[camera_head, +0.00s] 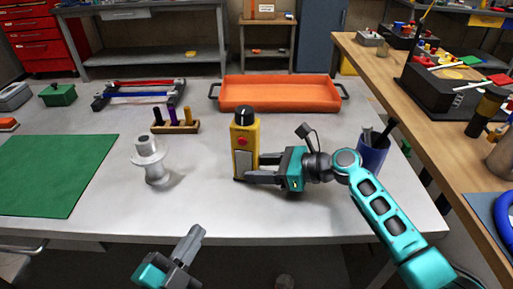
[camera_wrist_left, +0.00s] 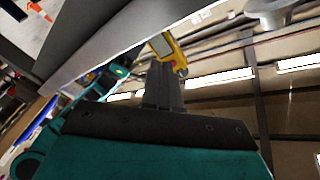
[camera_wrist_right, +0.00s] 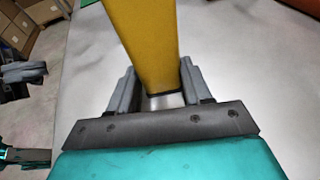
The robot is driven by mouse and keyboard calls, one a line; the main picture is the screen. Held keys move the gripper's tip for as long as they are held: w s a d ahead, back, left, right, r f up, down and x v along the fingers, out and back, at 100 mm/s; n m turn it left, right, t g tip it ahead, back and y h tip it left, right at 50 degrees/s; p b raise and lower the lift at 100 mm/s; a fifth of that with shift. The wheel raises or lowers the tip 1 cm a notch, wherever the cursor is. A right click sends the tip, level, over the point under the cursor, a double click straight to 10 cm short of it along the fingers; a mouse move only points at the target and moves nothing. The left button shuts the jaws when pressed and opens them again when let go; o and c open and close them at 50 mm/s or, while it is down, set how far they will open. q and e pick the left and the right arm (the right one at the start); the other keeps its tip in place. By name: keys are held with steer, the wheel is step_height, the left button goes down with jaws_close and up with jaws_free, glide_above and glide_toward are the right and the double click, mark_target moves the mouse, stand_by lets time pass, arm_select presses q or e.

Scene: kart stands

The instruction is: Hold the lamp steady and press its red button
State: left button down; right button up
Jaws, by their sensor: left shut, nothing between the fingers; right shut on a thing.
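The lamp (camera_head: 246,132) is a yellow upright block with a black knob on top and a red button (camera_head: 242,142) on its front face. It stands on the grey table. My right gripper (camera_head: 250,170) is shut on the lower part of the lamp from the right side. In the right wrist view the lamp's yellow body (camera_wrist_right: 145,40) rises between the two fingers. My left gripper (camera_head: 196,232) is shut and empty, in front of the table's front edge and below left of the lamp. In the left wrist view the lamp (camera_wrist_left: 166,48) shows beyond the shut fingers.
A silver spool-like part (camera_head: 150,160) stands left of the lamp. A wooden block with pegs (camera_head: 178,127) and an orange tray (camera_head: 280,93) are behind. A blue cup (camera_head: 371,155) stands right, near my right arm. A green mat (camera_head: 45,170) lies at the left.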

arm_select(q)
steer(key=w+r+m+h, duration=0.1)
steer(key=m, duration=0.1)
steer(key=w+d+r+m+t+h, duration=0.1)
steer(key=r+m, duration=0.1)
steer(key=w+r+m+h, duration=0.1)
steer(key=m, duration=0.1)
steer(key=shift+d+r+m+h, duration=0.25)
steer(key=shift+r+m+h, duration=0.05)
steer(key=shift+r+h, duration=0.1)
step_height(320, 180, up, 3)
steer(key=d+m+g+h, duration=0.25)
steer(key=m+h, duration=0.35)
steer(key=m, duration=0.4)
steer(key=m+g+h, duration=0.1)
steer(key=m+h, duration=0.1)
glide_toward(253, 137)
steer(key=shift+s+r+x, duration=0.1)
steer(key=shift+s+x, duration=0.05)
steer(key=shift+x, duration=0.55)
steer(key=shift+s+r+x, duration=0.1)
steer(key=shift+x, duration=0.65)
steer(key=shift+s+r+x, duration=0.15)
steer(key=shift+x, duration=0.55)
steer(key=shift+d, duration=0.1)
steer(key=shift+w, duration=0.45)
steer(key=shift+w+d, duration=0.1)
steer(key=shift+w, duration=0.05)
steer(key=shift+s, duration=0.6)
